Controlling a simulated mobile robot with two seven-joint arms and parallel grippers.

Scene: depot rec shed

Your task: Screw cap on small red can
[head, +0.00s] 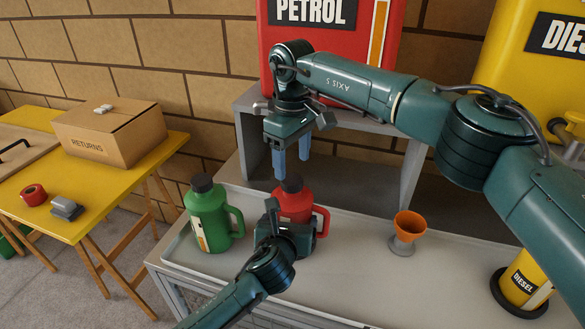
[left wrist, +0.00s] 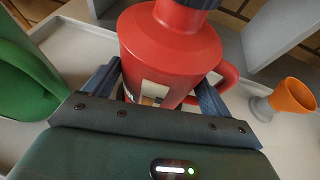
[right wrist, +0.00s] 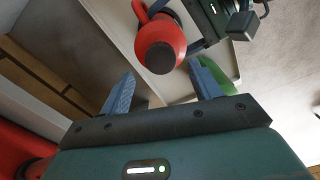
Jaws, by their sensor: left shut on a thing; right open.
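The small red can (head: 297,203) stands upright on the grey bench tray, right of a green can. A dark cap (head: 291,183) sits on its top; I cannot tell how tight it is. In the right wrist view the cap (right wrist: 161,57) shows from above on the red can (right wrist: 155,33). My left gripper (head: 288,220) is shut around the red can's body, as the left wrist view shows, with the can (left wrist: 170,50) between its fingers. My right gripper (head: 292,168) points down above the cap, open and empty, its fingers apart.
A green can (head: 208,215) with a dark cap stands close on the left. An orange funnel (head: 409,227) stands to the right on the tray (head: 345,270). A grey stand (head: 415,165) carries the big red petrol container (head: 330,40) behind. A yellow diesel can (head: 524,280) is at far right.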

